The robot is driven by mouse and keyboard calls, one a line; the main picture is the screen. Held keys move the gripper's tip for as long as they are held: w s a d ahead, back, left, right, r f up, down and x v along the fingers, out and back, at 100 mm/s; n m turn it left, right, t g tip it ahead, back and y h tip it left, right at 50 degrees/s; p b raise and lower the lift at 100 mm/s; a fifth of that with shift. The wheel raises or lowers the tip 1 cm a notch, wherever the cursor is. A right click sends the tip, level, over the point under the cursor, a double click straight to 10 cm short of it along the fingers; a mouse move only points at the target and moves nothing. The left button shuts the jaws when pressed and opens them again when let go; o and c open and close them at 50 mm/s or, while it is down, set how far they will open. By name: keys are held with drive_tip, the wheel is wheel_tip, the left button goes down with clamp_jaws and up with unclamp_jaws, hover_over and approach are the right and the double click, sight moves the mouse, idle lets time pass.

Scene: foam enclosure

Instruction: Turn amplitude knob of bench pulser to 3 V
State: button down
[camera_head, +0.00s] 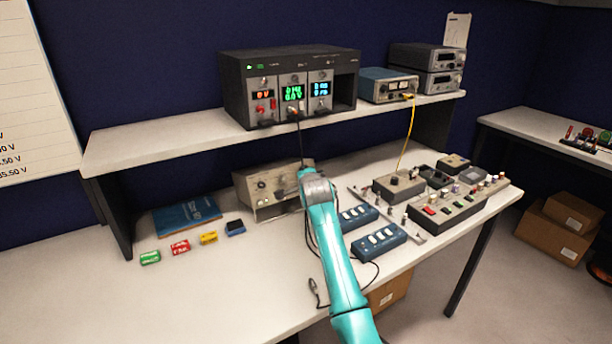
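A beige instrument box (259,191) with a dial and small knobs on its front stands on the bench below the shelf, partly hidden by my arm. A black rack (238,88) on the shelf holds modules with red, green and cyan displays. The red display (263,94) appears to read 0 V. The labels are too small to read, so I cannot tell which unit is the bench pulser. My teal arm reaches from the bottom of the picture to a grey joint in front of the beige box. My gripper is not visible beyond that joint.
A blue box (388,86) with a yellow cable and two stacked instruments (427,68) stand on the shelf. Dark control boxes (458,208) and blue switch boxes (379,242) crowd the bench right of my arm. The left front bench is clear, before a blue book (187,215) and small coloured blocks.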

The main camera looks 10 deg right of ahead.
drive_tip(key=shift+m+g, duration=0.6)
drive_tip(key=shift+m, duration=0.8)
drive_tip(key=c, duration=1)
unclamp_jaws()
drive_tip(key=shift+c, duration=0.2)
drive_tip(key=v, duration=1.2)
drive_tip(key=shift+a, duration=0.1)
